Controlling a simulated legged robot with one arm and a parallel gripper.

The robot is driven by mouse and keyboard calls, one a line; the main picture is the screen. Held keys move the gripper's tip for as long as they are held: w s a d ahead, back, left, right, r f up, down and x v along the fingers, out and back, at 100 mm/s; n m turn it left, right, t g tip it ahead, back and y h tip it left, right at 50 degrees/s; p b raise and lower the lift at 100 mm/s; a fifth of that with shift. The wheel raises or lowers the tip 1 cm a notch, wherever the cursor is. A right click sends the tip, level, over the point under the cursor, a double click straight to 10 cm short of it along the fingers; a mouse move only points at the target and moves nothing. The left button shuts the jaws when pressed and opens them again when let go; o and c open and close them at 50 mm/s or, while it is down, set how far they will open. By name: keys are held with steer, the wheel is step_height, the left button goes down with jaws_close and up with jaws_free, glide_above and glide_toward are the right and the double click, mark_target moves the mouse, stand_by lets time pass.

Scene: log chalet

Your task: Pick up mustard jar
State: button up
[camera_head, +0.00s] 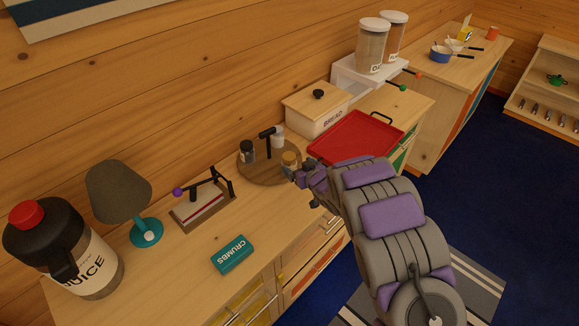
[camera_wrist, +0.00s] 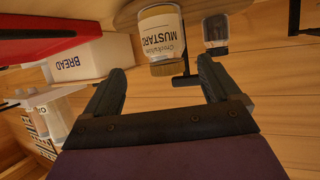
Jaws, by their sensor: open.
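The mustard jar (camera_wrist: 161,40) has a tan lid and a white label reading MUSTARD. In the wrist view it appears upside down at the top, beyond and between the fingertips. In the head view the mustard jar (camera_head: 290,160) stands at the right edge of a round wooden board (camera_head: 256,172), partly hidden by my gripper. My gripper (camera_head: 303,170) is close beside it. In the wrist view my gripper (camera_wrist: 163,80) is open with nothing between its two dark fingers.
A dark-lidded shaker (camera_head: 248,152) and a white shaker (camera_head: 278,137) share the board with a dark T-shaped handle. A red tray (camera_head: 355,137) and bread box (camera_head: 317,108) are close on the right.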

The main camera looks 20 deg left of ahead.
mark_target(293, 163)
steer(key=x, duration=0.3)
steer(key=shift+w+a+f, duration=0.1)
steer(key=shift+a+f, duration=0.05)
steer(key=shift+a, duration=0.25)
steer(key=shift+w+a+f+b, duration=0.35)
steer(key=shift+a+f+b, duration=0.2)
steer(key=shift+f, duration=0.05)
steer(key=shift+b+x, duration=0.35)
steer(key=shift+x, duration=1.45)
steer(key=shift+r, duration=0.1)
